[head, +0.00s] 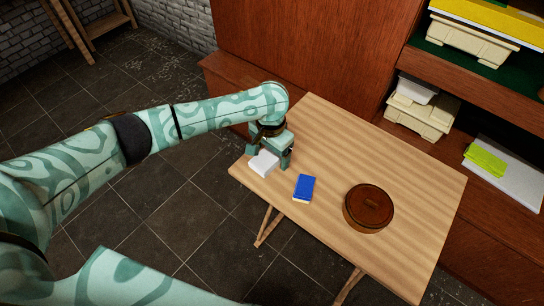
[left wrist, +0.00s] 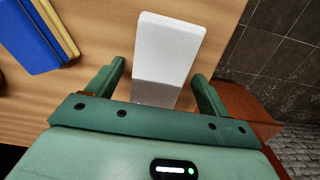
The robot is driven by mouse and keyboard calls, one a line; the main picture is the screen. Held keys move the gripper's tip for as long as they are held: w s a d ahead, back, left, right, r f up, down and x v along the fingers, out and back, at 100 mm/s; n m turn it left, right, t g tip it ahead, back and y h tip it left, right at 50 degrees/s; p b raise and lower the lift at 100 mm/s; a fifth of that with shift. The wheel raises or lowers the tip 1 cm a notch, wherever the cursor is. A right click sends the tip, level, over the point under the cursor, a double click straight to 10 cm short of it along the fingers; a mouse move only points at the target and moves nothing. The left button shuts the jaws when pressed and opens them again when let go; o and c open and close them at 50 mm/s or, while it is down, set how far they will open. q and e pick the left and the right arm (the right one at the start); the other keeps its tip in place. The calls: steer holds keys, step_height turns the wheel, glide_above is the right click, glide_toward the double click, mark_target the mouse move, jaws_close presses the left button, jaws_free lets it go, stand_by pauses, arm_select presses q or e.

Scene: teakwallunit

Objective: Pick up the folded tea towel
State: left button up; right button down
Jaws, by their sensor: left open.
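A white folded block, which looks like the folded tea towel (head: 264,163), lies near the left corner of the wooden table. In the left wrist view the white towel (left wrist: 172,45) reaches between the fingers, with its near part in shadow. My left gripper (head: 285,153) is open and low over the table at the towel. In the left wrist view its fingers (left wrist: 158,72) stand on either side of the towel's near end, with visible gaps. Contact with the towel cannot be told. My right gripper is not in view.
A blue book or box (head: 305,187) lies just right of the towel, and also shows in the left wrist view (left wrist: 30,35). A round brown lidded box (head: 368,208) stands farther right on the table (head: 420,185). A wall unit (head: 310,45) rises behind.

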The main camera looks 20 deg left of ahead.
arm_select(q)
steer(key=shift+r, duration=0.2)
steer(key=c, duration=1.1)
steer(key=shift+o, duration=0.2)
